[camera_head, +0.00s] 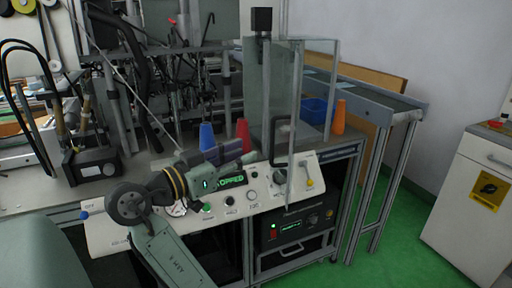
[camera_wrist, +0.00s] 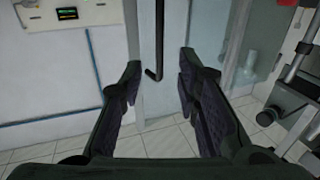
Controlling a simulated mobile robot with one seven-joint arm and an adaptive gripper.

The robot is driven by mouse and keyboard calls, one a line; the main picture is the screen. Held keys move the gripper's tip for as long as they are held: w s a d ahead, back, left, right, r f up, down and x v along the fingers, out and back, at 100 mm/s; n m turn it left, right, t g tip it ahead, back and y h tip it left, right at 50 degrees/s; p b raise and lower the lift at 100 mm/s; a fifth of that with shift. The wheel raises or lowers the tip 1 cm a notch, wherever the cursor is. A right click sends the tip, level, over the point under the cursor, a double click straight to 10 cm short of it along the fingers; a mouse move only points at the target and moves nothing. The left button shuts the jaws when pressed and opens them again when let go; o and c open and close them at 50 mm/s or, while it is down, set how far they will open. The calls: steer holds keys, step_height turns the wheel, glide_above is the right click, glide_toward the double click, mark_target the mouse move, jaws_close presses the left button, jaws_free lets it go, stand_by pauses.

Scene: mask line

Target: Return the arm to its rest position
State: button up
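My arm rises from the bottom of the head view, bends at a dark round joint, and reaches right in front of the control panel (camera_head: 264,195). My gripper (camera_head: 222,153) is small and dark there, so its fingers are hard to make out. In the wrist view my gripper (camera_wrist: 159,75) is open, its two dark fingers wide apart with nothing between them. A black bar handle (camera_wrist: 158,40) on a pale panel shows beyond the fingertips, apart from them.
The panel has a green display (camera_head: 232,180), knobs and a yellow-tipped lever (camera_head: 309,184). A clear guard door (camera_head: 298,120) stands at its right. A white cabinet (camera_head: 470,205) is far right; green floor between is clear.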

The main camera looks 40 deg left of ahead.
steer(key=shift+s, duration=0.9)
